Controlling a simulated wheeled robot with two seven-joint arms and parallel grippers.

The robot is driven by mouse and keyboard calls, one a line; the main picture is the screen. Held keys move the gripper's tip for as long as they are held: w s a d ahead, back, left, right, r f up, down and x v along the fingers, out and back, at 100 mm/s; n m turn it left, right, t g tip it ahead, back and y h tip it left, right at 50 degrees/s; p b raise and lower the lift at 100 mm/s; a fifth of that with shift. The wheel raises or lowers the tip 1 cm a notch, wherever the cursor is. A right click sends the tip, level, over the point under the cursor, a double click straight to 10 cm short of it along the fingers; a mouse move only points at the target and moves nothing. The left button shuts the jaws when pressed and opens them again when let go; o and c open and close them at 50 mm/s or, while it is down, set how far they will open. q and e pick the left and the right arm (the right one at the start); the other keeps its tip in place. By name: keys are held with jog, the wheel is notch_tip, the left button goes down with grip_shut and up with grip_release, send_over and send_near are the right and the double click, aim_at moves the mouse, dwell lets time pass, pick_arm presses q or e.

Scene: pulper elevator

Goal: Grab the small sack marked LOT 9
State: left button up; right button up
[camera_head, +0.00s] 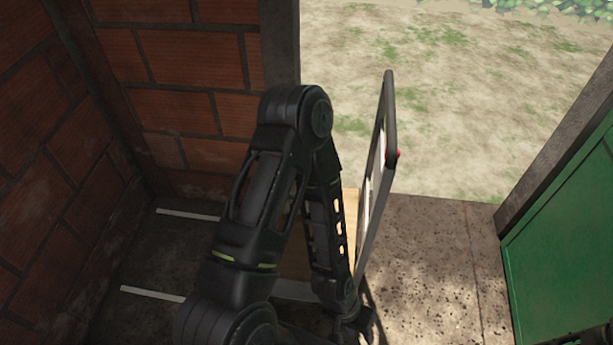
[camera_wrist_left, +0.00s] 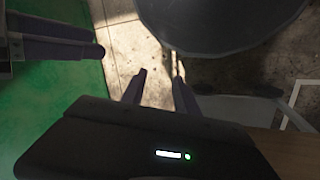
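No small sack marked LOT 9 shows in either view. My left arm reaches down the middle of the head view, and my left gripper (camera_head: 355,325) is low at the bottom edge, partly cut off. In the left wrist view my left gripper (camera_wrist_left: 160,72) has its two fingers apart over a pale, sunlit strip of floor, with nothing between them. At the upper left of that view, two dark fingers that look like my right gripper (camera_wrist_left: 100,42) lie in front of a green surface. How far apart they are is unclear.
Brick walls (camera_head: 180,95) close off the left. An upright grey metal frame (camera_head: 385,170) stands just right of my left arm, beside a wooden surface (camera_head: 350,210). A green door or panel (camera_head: 565,245) stands at right. Bare concrete floor (camera_head: 430,260) lies between, opening onto dirt ground (camera_head: 450,110).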

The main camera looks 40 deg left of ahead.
pick_arm(q)
jog(key=shift+w+a, duration=0.15)
jog(key=shift+w, duration=0.15)
pick_arm(e)
jog(key=shift+w+a, duration=0.2)
jog(key=shift+w, duration=0.1)
pick_arm(q)
jog(key=shift+o, duration=0.4)
pick_arm(e)
jog(key=shift+o, duration=0.4)
